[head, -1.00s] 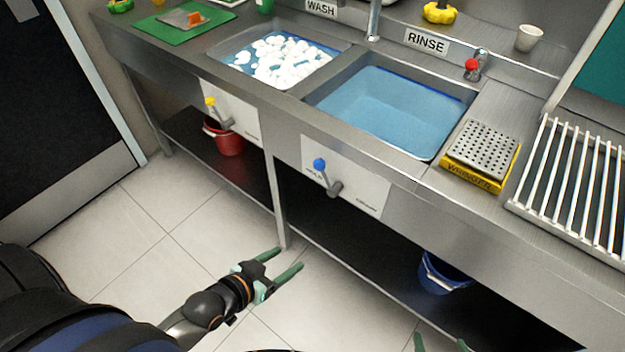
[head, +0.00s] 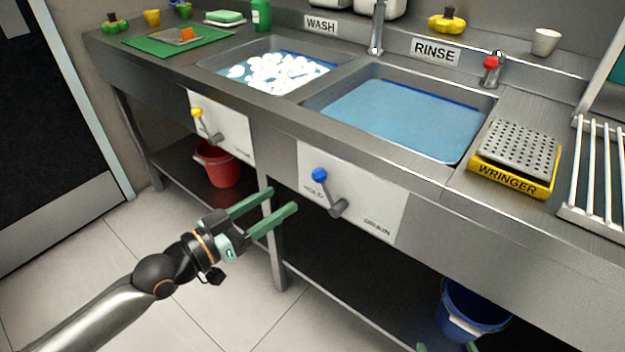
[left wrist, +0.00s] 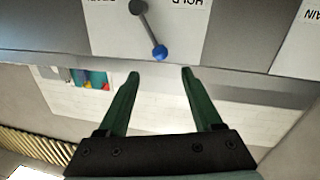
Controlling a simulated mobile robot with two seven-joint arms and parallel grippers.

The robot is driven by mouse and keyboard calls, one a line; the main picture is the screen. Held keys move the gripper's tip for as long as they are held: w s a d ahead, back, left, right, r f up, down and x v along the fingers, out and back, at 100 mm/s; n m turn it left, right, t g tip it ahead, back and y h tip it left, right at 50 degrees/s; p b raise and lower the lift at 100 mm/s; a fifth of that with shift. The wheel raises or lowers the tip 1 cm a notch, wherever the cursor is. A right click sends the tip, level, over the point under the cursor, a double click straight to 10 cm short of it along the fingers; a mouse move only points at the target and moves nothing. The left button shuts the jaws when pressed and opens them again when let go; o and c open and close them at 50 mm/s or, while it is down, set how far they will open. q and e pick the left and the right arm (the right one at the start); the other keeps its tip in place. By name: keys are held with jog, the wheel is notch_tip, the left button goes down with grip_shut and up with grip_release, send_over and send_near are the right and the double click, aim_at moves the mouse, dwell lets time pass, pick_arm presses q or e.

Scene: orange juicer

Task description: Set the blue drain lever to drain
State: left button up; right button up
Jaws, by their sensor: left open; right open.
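The blue drain lever (head: 320,175) is on the white plate (head: 375,202) on the front of the rinse sink. Its arm runs up and left from a grey pivot, on the side of the HOLD label; DRAIN is at the plate's right. My left gripper (head: 282,199) is open and empty, left of and below the knob. In the left wrist view the blue knob (left wrist: 160,53) shows just beyond the open fingers (left wrist: 160,73), lined up between them and apparently not touched. Only the green fingertips of my right gripper (head: 447,348) show at the bottom edge.
The rinse basin (head: 400,112) holds blue water. A yellow lever (head: 197,113) is on the wash sink's plate. A red bucket (head: 217,165) and a blue bucket (head: 470,312) stand beneath the counter. A counter leg (head: 276,255) is just below my left fingers.

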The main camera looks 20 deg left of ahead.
aim_at(314, 179)
pick_arm(q)
jog(key=x, duration=0.8)
jog(key=shift+w+d+b, duration=0.15)
jog(key=shift+w+b, duration=0.15)
jog(key=shift+w, duration=0.05)
jog(key=shift+w+d, duration=0.3)
jog(key=shift+w, duration=0.3)
grip_shut()
pick_arm(e)
jog(key=shift+n+t+y, duration=0.3)
jog(key=shift+t, duration=0.6)
jog(key=r, duration=0.1)
jog(key=w+r, duration=0.1)
jog(key=r, duration=0.2)
jog(key=shift+w, duration=0.3)
